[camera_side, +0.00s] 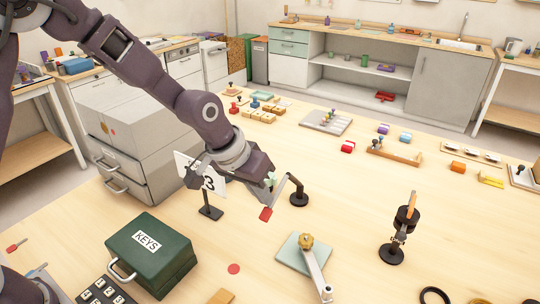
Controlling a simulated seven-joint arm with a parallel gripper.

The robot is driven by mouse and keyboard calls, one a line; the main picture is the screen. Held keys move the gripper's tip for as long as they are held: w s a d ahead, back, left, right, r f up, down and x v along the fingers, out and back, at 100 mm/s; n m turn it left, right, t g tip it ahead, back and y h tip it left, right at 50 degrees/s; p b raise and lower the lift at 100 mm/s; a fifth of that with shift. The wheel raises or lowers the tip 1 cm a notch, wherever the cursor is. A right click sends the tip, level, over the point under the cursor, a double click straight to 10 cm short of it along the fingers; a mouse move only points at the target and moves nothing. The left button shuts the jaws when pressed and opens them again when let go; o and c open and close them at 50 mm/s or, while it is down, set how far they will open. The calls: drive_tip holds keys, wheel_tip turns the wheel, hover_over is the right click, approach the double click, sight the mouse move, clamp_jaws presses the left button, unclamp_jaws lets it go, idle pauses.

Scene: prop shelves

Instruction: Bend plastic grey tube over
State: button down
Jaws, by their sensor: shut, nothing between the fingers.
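A dark grey tube (296,184) rises from a round black base on the table, in the middle of the view. My gripper (268,184) is shut and empty, close to the left of the tube and above the red tip. Whether the fingers touch the tube is not clear. My gripper hides part of the area behind it.
A number sign (210,212) stands just left of my gripper. A green KEYS box (152,252) is at the lower left. A lever on a pale plate (290,254) lies in front, and a black stand (391,254) is to the right. Table between them is clear.

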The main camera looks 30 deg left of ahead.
drive_tip(key=shift+s+d+f, duration=0.15)
drive_tip(key=shift+s+f, duration=0.3)
drive_tip(key=shift+s, duration=0.25)
drive_tip(key=s+a+r, duration=0.4)
drive_tip(key=s+r, duration=0.4)
drive_tip(key=r, duration=0.3)
drive_tip(key=w+r, duration=0.4)
drive_tip(key=w, duration=0.1)
drive_tip(key=d+x, duration=0.1)
drive_tip(key=x, duration=1.2)
drive_tip(key=shift+d+r, duration=0.1)
drive_tip(key=shift+d, duration=0.05)
